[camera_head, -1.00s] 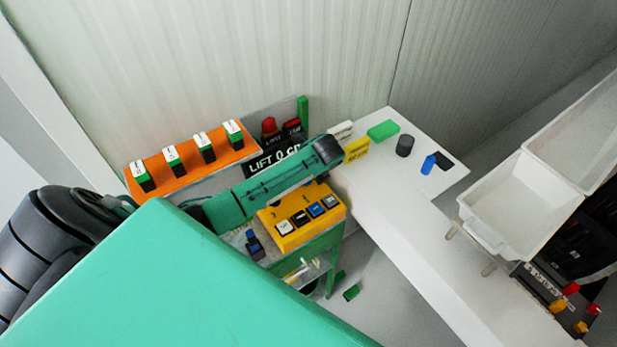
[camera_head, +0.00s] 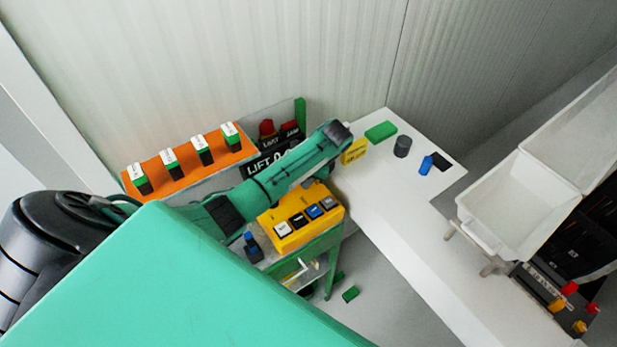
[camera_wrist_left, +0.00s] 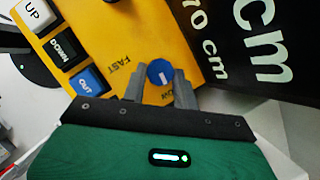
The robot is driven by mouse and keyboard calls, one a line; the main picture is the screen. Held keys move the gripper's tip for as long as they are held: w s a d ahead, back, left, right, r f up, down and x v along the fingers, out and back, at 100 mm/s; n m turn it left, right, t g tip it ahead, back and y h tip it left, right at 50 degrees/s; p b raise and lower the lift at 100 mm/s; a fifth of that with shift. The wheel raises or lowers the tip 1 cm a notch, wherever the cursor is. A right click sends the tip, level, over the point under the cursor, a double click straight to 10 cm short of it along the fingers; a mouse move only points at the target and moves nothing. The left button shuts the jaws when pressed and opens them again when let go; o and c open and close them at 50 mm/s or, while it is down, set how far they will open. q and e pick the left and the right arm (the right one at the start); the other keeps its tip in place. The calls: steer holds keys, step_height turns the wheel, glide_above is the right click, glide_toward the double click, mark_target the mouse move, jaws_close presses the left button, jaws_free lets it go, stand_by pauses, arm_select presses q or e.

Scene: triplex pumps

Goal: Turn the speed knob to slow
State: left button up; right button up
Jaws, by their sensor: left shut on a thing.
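The blue speed knob (camera_wrist_left: 160,73) sits on the yellow control panel (camera_wrist_left: 112,28), with a white pointer line on its face. My left gripper (camera_wrist_left: 161,76) is shut on the knob, one grey finger on each side. In the head view my left arm reaches in from the left over the back of the yellow panel (camera_head: 271,218). The arm hides the knob there. My right gripper is in neither view.
The panel carries several push buttons, including a blue one (camera_wrist_left: 89,82). A black lift sign (camera_head: 262,165) stands behind. An orange box (camera_head: 188,167) with several switches is to the left. A white table (camera_head: 385,200) lies to the right, with white bins (camera_head: 510,200) beyond.

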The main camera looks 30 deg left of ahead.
arm_select(q)
steer(key=shift+a+n, duration=0.1)
steer(key=shift+n, duration=0.4)
steer(key=o, duration=1)
steer(key=shift+c, duration=0.2)
